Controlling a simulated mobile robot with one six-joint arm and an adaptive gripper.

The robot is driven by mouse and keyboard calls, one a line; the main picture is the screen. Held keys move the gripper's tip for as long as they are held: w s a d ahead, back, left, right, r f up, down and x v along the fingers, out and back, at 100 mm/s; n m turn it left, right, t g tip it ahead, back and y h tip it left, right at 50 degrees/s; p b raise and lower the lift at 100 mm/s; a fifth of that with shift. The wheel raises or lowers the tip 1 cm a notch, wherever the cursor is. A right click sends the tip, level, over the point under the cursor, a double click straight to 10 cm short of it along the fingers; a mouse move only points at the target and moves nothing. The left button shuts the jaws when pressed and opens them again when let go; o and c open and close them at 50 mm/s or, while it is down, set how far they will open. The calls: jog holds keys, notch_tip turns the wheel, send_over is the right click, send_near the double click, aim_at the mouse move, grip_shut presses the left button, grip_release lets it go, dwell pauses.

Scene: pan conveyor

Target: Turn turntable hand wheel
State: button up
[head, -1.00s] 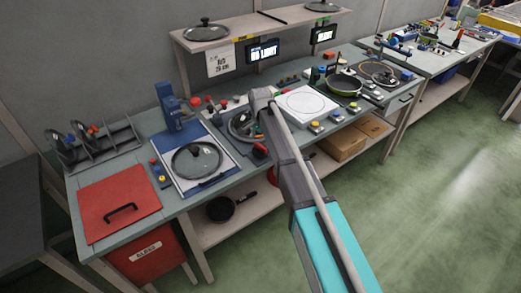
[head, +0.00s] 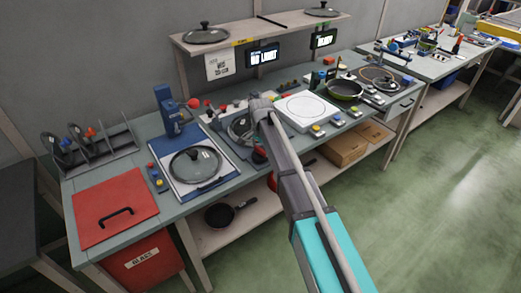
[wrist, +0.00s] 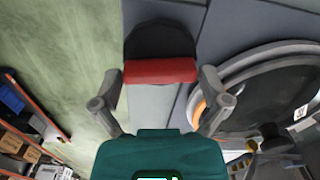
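The turntable (wrist: 240,75) is a grey ring holding a dark glass lid, at the right of the wrist view. In the head view the turntable (head: 236,128) sits mid-bench, partly hidden by my arm. A black rounded part with a red bar (wrist: 160,71), which looks like the hand wheel, is at the bench's front edge; its dark red part (head: 260,153) also shows beside my arm in the head view. My gripper (wrist: 160,90) is open, with one finger on each side of the red bar. I cannot tell whether the fingers touch it.
A lid lies on a blue-edged plate (head: 226,171) left of the turntable, with a red cover (head: 92,220) further left. A white panel (head: 304,126) and green pan (head: 344,90) are to the right. The floor (head: 420,210) in front is clear.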

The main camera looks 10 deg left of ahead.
jog(key=c, duration=0.5)
jog(key=shift+n, duration=0.5)
jog(key=n, duration=1.7)
jog(key=shift+n, duration=0.3)
